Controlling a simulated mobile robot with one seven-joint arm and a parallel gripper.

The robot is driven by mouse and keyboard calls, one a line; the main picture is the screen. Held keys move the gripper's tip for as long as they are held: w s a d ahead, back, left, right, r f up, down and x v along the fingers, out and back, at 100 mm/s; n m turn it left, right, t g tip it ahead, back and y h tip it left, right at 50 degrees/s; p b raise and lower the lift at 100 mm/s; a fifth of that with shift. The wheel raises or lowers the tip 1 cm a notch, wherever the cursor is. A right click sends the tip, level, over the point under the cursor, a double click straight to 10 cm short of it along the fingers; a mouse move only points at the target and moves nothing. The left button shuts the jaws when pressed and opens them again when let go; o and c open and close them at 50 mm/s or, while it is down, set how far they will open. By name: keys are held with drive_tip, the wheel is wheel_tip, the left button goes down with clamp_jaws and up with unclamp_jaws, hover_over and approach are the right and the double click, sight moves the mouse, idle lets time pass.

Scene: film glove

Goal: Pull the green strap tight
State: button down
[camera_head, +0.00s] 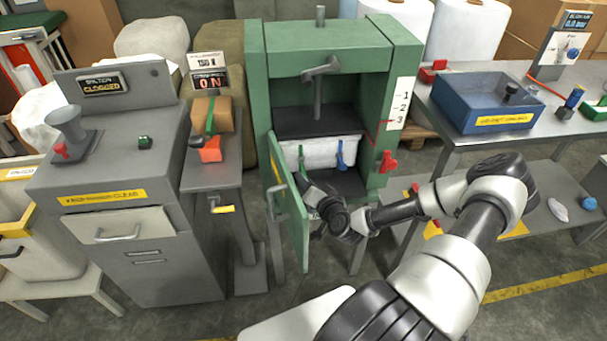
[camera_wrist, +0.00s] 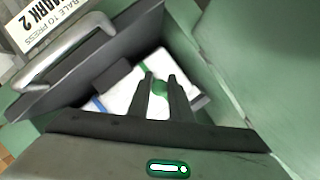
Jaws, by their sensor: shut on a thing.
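A white bale (camera_head: 322,152) sits in the chamber of the green press (camera_head: 330,55), with a green strap (camera_head: 301,157) at its left and a blue strap (camera_head: 340,154) to the right. My gripper (camera_head: 304,181) reaches in past the open green door (camera_head: 291,225), low in front of the bale. In the wrist view, the two dark fingers (camera_wrist: 161,82) are shut on the green strap (camera_wrist: 160,90), in front of the white bale (camera_wrist: 131,94). The blue strap (camera_wrist: 97,104) shows to their left. The rest of the green strap is largely hidden in the wrist view.
The door edge stands close to the left of my arm. A red handle (camera_head: 388,161) is on the press's right post. A grey cabinet (camera_head: 110,200) stands at left, and a table with a blue tray (camera_head: 462,118) is at right.

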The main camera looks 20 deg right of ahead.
drive_tip(key=shift+s+a, duration=0.25)
drive_tip(key=shift+s, duration=0.65)
drive_tip(key=c, duration=1.6)
unclamp_jaws()
drive_tip(key=p+v, duration=0.1)
drive_tip(key=v, duration=1.6)
drive_tip(key=shift+s, duration=0.2)
